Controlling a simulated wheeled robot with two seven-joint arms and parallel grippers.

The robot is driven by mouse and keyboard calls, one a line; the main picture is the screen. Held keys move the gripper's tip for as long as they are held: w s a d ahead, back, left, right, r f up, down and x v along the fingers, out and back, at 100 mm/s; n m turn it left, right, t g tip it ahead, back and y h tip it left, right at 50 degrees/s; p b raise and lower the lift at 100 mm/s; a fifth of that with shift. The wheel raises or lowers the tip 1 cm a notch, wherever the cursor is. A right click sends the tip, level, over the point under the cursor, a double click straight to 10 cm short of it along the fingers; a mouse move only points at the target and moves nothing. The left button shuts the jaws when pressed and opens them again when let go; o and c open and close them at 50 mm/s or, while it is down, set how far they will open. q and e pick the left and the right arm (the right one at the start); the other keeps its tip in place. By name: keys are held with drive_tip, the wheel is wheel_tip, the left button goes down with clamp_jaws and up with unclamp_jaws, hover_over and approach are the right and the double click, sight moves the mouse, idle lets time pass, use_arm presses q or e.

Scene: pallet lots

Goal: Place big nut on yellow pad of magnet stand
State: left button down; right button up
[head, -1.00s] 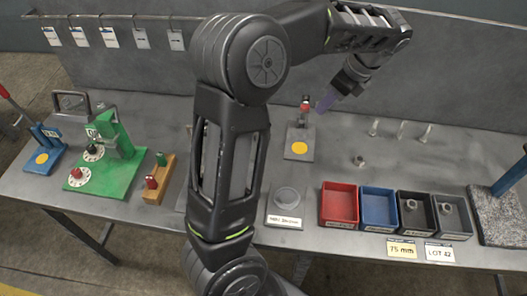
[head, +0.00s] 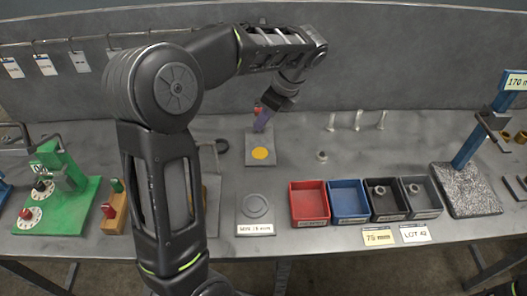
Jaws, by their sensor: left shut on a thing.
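The magnet stand (head: 251,160) is a grey plate with a round yellow pad (head: 260,153) and a red-topped post (head: 257,107) at its back. My left gripper (head: 263,122) reaches down from above with its purple fingers over this post. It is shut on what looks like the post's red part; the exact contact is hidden. The yellow pad is bare. One nut (head: 321,156) lies on the table right of the stand. Another nut (head: 380,190) is in the black bin and another (head: 414,187) in the grey bin. Which one is big I cannot tell. My right gripper is out of view.
Red (head: 309,216), blue (head: 348,216), black (head: 387,214) and grey (head: 420,211) bins line the front. Several pegs (head: 357,120) stand behind. A plate with a disc (head: 256,207) is before the stand. A blue column gauge (head: 468,150) stands right, a green fixture (head: 62,195) left.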

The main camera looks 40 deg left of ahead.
use_arm(q)
hover_over(259, 153)
drive_tip(key=d, duration=0.2)
drive_tip(key=f, duration=0.6)
drive_tip(key=shift+w+a+f, duration=0.1)
drive_tip(key=shift+a+f, duration=0.1)
drive_tip(key=shift+f, duration=0.05)
drive_tip(key=shift+f, duration=2.2)
drive_tip(key=shift+f, duration=0.2)
drive_tip(key=c, duration=1.1)
unclamp_jaws()
drive_tip(key=shift+c, duration=0.2)
drive_tip(key=shift+r, duration=0.15)
drive_tip(key=v, duration=1.2)
